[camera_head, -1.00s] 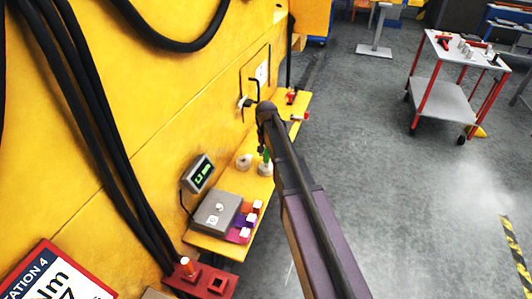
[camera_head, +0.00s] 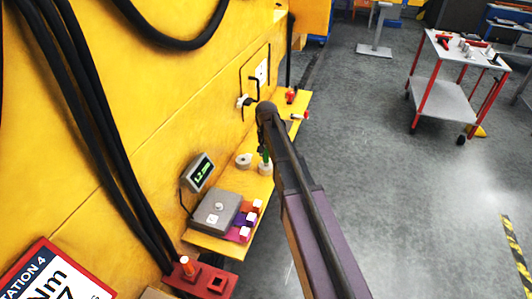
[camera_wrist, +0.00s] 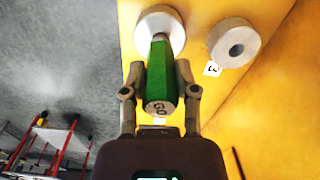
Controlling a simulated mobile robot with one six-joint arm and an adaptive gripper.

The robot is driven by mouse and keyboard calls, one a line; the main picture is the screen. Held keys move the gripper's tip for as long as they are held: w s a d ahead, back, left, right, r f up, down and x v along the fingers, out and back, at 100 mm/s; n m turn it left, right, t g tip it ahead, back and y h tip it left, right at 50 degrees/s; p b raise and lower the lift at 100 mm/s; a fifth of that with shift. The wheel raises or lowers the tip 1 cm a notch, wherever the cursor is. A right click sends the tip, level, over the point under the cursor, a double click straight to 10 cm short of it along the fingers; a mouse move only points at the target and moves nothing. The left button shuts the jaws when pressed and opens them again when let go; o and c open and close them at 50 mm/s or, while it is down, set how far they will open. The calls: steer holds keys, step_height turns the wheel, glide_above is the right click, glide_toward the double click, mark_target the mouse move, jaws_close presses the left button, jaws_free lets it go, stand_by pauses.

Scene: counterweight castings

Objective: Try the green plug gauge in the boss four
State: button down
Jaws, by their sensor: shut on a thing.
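My gripper (camera_wrist: 160,90) is shut on the green plug gauge (camera_wrist: 161,78), with a finger on each side of its handle, which is marked "GO". The gauge's grey metal end points at the middle of a pale round boss (camera_wrist: 147,24) and overlaps its bore, so I cannot tell how deep it sits. That boss's number is not readable. A second boss (camera_wrist: 235,42) stands beside it with an open bore and a label "3". In the head view the green gauge (camera_head: 265,155) shows upright above its boss (camera_head: 265,169), partly behind my arm.
Both bosses stand on a yellow ledge (camera_head: 215,243) along the yellow wall. A red-framed cart (camera_head: 440,92) stands across the open grey floor.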

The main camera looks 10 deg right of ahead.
stand_by(0.3)
steer(key=shift+c, duration=1.5)
jaws_free()
steer(key=shift+r, duration=0.2)
step_height(320, 180, up, 7)
steer(key=p, duration=0.7)
steer(key=s+f+b, duration=0.3)
steer(key=s+f, duration=0.1)
steer(key=s, duration=0.6)
steer(key=shift+s+b, duration=0.2)
steer(key=shift+b, duration=0.15)
step_height(320, 180, up, 12)
steer(key=p, duration=1.2)
steer(key=shift+f, duration=0.1)
